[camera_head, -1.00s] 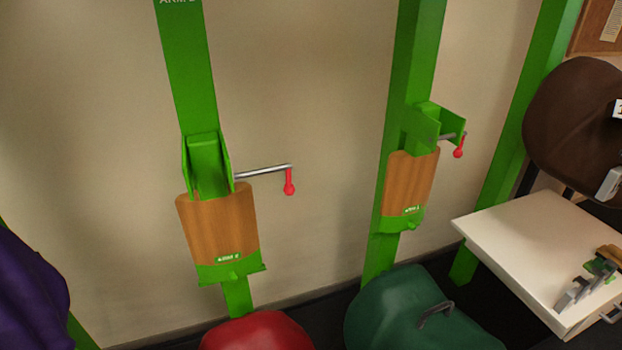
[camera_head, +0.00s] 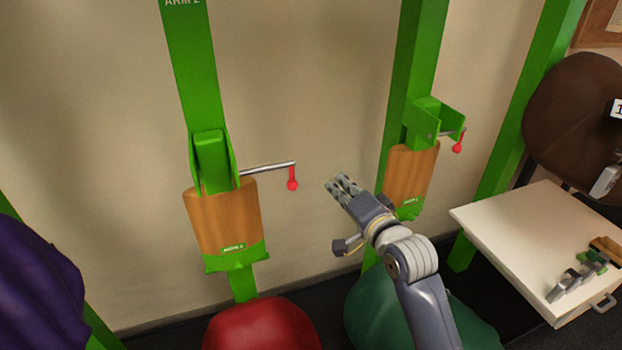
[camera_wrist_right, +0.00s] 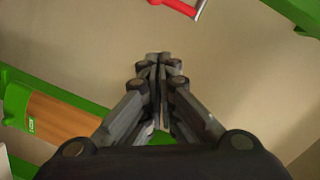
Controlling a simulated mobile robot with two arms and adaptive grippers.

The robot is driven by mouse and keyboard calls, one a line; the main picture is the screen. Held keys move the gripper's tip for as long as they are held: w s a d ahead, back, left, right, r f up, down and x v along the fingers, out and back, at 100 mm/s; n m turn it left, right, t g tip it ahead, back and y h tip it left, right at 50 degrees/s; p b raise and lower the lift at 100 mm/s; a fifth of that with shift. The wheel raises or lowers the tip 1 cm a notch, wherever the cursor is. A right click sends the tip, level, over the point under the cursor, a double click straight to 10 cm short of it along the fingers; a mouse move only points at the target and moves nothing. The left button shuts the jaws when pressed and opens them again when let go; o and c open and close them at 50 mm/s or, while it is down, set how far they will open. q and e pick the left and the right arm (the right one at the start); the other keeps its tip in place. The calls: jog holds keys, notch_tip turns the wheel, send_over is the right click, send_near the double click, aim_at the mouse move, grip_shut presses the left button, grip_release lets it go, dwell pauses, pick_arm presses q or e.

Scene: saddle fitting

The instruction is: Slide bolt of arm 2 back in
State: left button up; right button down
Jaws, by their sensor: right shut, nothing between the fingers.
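Arm 2 is the left wooden-faced arm (camera_head: 222,218), hanging folded against its green post (camera_head: 190,75). Its bolt (camera_head: 266,168) is a grey rod that sticks out to the right of the green bracket (camera_head: 212,162). The bolt ends in a red handle (camera_head: 292,179) that hangs down. My right gripper (camera_head: 342,184) is shut and empty, to the right of the red handle and apart from it. In the right wrist view the shut fingers (camera_wrist_right: 160,62) point toward the wall, and a red handle (camera_wrist_right: 178,6) shows at the top edge. My left gripper is not in view.
A second wooden-faced arm (camera_head: 411,172) with its own red-handled bolt (camera_head: 457,143) is on the right post. A red saddle (camera_head: 262,328) and a green saddle (camera_head: 365,305) sit below. A white table (camera_head: 520,240) with metal parts stands at the right. The wall between the posts is clear.

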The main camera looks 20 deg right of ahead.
jog(key=w+a+f+p, duration=0.2)
jog(key=w+a, duration=0.2)
jog(key=w, duration=0.3)
jog(key=shift+f, duration=0.35)
jog(key=shift+w, duration=0.1)
jog(key=shift+a, duration=0.1)
